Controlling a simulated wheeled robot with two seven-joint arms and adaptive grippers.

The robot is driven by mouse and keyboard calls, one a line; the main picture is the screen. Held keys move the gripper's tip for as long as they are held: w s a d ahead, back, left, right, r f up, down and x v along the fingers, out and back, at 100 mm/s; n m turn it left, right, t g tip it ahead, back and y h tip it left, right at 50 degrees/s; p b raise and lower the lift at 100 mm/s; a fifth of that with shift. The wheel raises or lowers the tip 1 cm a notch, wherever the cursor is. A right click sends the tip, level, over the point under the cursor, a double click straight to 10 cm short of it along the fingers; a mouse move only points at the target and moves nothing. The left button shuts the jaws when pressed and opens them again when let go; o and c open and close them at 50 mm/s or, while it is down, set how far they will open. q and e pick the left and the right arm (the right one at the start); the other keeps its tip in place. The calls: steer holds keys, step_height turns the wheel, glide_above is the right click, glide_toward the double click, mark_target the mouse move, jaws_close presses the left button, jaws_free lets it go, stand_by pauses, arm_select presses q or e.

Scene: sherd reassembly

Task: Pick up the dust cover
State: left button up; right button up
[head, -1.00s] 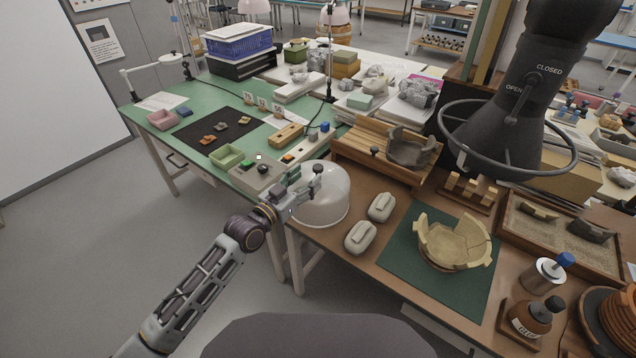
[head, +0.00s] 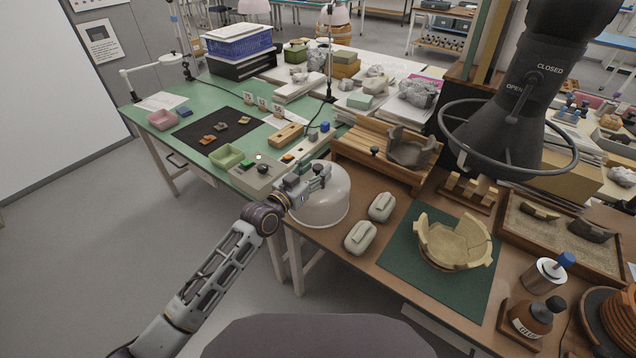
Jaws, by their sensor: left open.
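The dust cover (head: 322,207) is a pale, translucent dome standing on the left end of the brown table, beside the green table's near corner. A small knob seems to be at its top, partly hidden by my gripper. My left gripper (head: 322,172) is open and lies over the top of the dome, around or just beside the knob; I cannot tell whether it touches. My left arm reaches up from the bottom left. My right gripper is not in view.
Two beige padded blocks (head: 360,238) lie right of the dome. A partly assembled bowl (head: 452,243) stands on a green mat (head: 400,279). A wooden rack (head: 362,158) is behind the dome. A grey control box (head: 258,175) sits to its left. A black extraction hood (head: 510,120) hangs at right.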

arm_select(q)
steer(key=shift+c, duration=0.5)
jaws_close()
